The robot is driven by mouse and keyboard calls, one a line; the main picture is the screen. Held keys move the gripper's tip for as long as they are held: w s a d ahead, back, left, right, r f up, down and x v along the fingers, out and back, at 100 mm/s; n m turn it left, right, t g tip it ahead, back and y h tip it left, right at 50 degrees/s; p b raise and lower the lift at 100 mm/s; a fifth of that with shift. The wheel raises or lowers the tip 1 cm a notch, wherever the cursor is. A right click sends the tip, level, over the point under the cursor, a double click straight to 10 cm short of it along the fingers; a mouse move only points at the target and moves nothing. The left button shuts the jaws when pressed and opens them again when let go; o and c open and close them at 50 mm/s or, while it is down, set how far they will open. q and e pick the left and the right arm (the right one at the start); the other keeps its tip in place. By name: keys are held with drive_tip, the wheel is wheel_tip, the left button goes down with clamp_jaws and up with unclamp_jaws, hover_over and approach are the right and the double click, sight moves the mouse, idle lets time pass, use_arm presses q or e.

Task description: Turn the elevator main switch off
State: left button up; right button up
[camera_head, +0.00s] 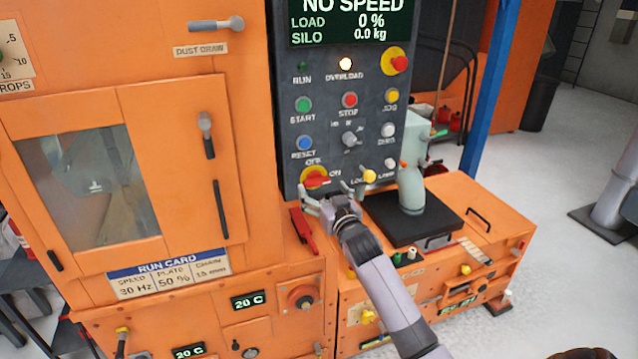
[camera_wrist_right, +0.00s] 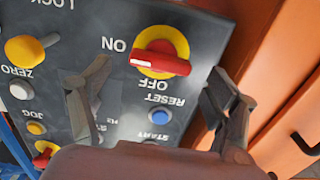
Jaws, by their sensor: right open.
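The main switch (camera_head: 315,178) is a red rotary handle on a yellow disc at the lower left of the dark control panel. It also shows in the right wrist view (camera_wrist_right: 160,62), upside down, with ON and OFF lettering beside it. The handle lies roughly level, and its white-marked end is on the ON side. My right gripper (camera_head: 324,192) is open in front of and just below the switch. In the wrist view its fingers stand apart on either side of the switch, with no contact that I can make out. My left gripper is not in view.
Close by on the panel (camera_head: 296,130) are a blue reset button (camera_head: 305,143), a yellow lock knob (camera_head: 369,176) and other buttons. A red lever (camera_head: 303,230) is below left. A pale green device (camera_head: 411,175) stands on a black plate to the right.

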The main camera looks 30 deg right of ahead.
sight(318, 184)
drive_tip(key=shift+x, duration=1.6)
drive_tip(key=shift+a, duration=0.1)
drive_tip(key=shift+c, duration=0.4)
drive_tip(key=c, duration=1.1)
